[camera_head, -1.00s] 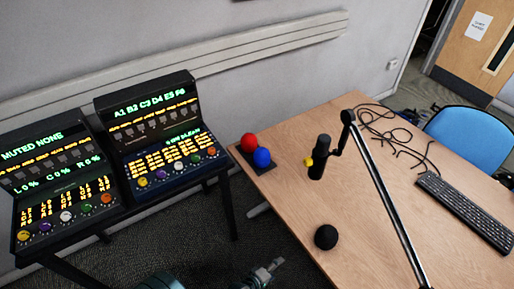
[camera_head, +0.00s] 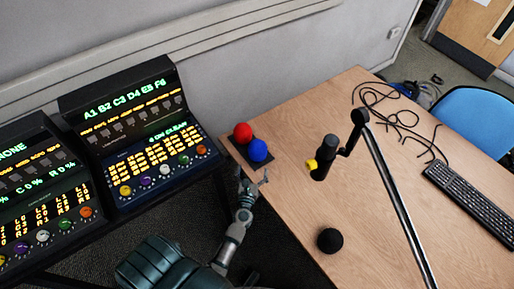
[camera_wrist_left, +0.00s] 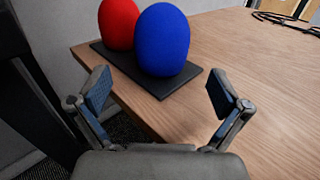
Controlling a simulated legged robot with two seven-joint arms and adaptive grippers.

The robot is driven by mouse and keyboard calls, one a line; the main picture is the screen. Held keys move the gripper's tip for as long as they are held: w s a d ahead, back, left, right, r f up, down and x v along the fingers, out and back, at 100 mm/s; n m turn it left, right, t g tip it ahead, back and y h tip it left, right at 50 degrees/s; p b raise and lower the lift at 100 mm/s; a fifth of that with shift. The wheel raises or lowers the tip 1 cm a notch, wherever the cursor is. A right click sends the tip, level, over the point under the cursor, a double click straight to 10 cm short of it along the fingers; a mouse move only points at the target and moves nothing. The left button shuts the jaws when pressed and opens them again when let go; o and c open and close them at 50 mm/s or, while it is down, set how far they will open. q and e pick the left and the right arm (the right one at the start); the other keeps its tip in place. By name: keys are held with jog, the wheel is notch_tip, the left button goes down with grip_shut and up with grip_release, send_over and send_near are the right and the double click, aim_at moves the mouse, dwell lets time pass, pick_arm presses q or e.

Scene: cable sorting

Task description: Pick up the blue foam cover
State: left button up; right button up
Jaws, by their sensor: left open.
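The blue foam cover (camera_head: 258,150) is a rounded blue ball-like piece on a flat black base (camera_head: 236,146) at the table's left corner. In the left wrist view the blue foam cover (camera_wrist_left: 162,40) stands upright on the black base (camera_wrist_left: 179,80), ahead of the fingers. My left gripper (camera_head: 254,178) is open and empty, just short of the blue cover at the table edge. In the left wrist view its two fingers (camera_wrist_left: 163,92) are spread wide with the cover beyond them, not touching it. My right gripper is not in view.
A red foam cover (camera_head: 242,131) stands directly beside the blue one on the base. A microphone (camera_head: 325,158) on a boom arm (camera_head: 394,200) and a black foam ball (camera_head: 330,240) are on the wooden table (camera_head: 290,205). Consoles (camera_head: 135,130) stand left. A keyboard (camera_head: 470,205) lies right.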

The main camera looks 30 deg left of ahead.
aim_at(257, 157)
pick_arm(q)
jog(key=x, duration=0.4)
jog(key=shift+a+f, duration=0.15)
jog(key=shift+f, duration=0.1)
jog(key=shift+w+r, duration=0.1)
jog(key=shift+w, duration=0.1)
jog(key=x, duration=0.4)
jog(key=shift+w+d+r, duration=0.1)
jog(key=shift+w+d, duration=0.2)
jog(key=shift+w, duration=0.1)
jog(key=shift+w+a, duration=0.2)
jog(key=shift+w, duration=0.05)
jog(key=shift+a, duration=0.3)
jog(key=c, duration=0.8)
jog(key=shift+d, duration=0.3)
jog(key=shift+c, duration=0.2)
